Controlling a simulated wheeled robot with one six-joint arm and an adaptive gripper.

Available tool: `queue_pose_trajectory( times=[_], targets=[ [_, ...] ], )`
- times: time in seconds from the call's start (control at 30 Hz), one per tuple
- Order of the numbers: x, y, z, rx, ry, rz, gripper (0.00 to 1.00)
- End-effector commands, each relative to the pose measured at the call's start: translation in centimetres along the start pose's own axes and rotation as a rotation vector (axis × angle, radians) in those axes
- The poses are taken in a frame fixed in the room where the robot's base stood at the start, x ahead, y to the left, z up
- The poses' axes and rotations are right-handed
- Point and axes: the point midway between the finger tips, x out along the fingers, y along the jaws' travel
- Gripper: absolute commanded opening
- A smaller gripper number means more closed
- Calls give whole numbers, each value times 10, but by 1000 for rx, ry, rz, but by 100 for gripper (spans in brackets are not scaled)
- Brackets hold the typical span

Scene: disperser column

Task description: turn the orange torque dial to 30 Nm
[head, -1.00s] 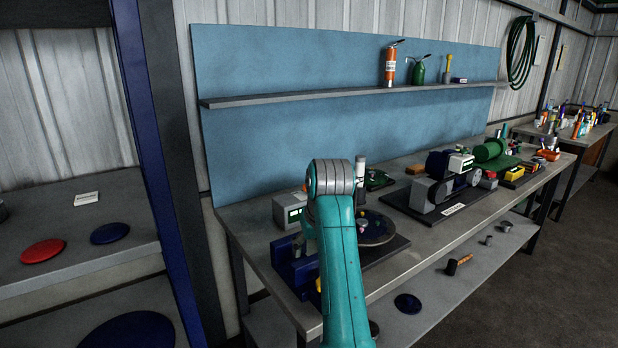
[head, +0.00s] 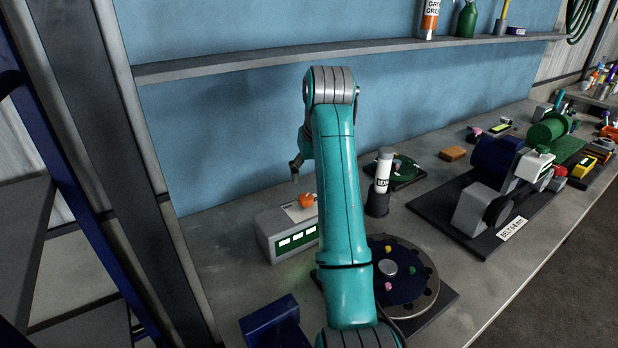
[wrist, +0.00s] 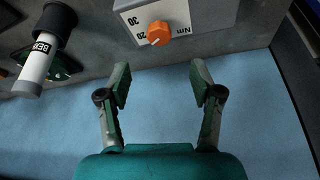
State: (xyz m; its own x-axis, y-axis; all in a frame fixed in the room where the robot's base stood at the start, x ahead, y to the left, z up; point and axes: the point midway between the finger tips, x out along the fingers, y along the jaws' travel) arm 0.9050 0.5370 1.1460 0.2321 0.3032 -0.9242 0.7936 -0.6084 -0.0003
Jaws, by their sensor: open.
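The orange torque dial (head: 307,200) sits on a pale scale plate on top of the grey controller box (head: 268,243), which has a lit green front display. In the wrist view the dial (wrist: 159,32) shows upside down, with 30, 20 and Nm printed around it. Its small white mark appears to lie on the side of the 20. My gripper (wrist: 160,77) is open and empty, with the dial beyond the gap between its fingertips, apart from them. In the head view one finger (head: 296,168) shows above the dial; my arm hides the rest.
A white cylinder labelled BEN (head: 384,170) stands in a dark holder right of the box. A round plate with coloured pegs (head: 420,290) and a blue block (head: 275,325) are nearer. A belt machine (head: 480,205) stands to the right. The blue back panel (head: 230,130) and shelf (head: 350,50) rise behind.

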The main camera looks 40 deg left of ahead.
Motion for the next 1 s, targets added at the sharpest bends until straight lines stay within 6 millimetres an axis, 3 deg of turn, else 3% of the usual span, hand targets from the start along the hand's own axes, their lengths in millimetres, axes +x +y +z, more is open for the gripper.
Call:
queue_pose_trajectory(
  times=[0.27,0.73,1.0],
  targets=[
    [17,0,0,0,-3,-1,65],
    [93,0,0,0,-2,0,65],
    [108,0,0,0,0,0,65]
  ],
)
